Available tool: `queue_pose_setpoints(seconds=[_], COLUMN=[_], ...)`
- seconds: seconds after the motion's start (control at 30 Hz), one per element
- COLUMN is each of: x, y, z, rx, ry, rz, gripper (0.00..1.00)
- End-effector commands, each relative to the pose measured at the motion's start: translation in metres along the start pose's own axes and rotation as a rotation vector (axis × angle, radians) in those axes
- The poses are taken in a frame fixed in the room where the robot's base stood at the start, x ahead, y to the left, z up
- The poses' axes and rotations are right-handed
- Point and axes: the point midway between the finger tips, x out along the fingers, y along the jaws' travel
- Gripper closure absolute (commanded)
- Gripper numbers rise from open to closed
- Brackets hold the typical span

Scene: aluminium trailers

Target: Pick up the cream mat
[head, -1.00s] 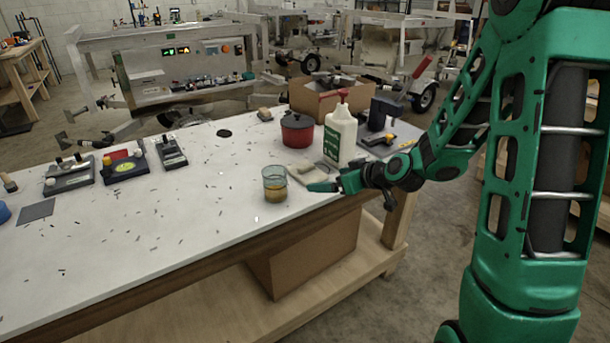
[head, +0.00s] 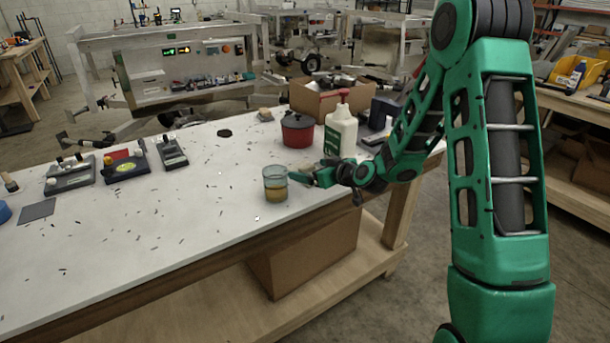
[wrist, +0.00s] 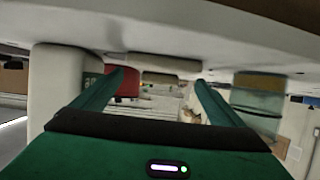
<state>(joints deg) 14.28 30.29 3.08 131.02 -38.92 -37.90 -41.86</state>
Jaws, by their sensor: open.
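The cream mat (wrist: 165,63) shows in the wrist view as a small pale shape on the table top, between my finger lines and beyond the tips. In the head view my gripper (head: 298,176) largely hides it, low over the table's front right part. The wrist view is upside down, with the table top along its upper edge. My gripper's two green fingers (wrist: 160,82) are spread apart with nothing between them. I cannot tell how far the mat is from the tips.
A glass with amber liquid (head: 275,184) stands close left of my gripper. A white bottle (head: 340,134) and a red pot (head: 297,130) stand behind it. A cardboard box (head: 322,98) is further back. The table's (head: 165,220) middle is mostly clear apart from small scraps.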

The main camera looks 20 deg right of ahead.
Motion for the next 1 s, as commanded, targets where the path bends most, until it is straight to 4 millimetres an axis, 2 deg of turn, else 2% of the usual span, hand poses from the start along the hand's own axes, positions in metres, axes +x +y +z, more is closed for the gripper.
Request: queue_pose_setpoints(seconds=[0.1, 0.2, 0.5, 0.7, 1.0], x=[0.017, 0.026, 0.030, 0.030, 0.029], y=[-0.001, 0.000, 0.000, 0.000, 0.000], z=[0.000, 0.000, 0.000, 0.000, -0.002], rx=[-0.001, 0.001, 0.001, 0.001, 0.000], ry=[0.000, -0.001, -0.001, -0.001, 0.000], rz=[-0.002, -0.001, 0.000, 0.000, 0.000], gripper=[0.08, 0.08, 0.08, 0.52, 0.52])
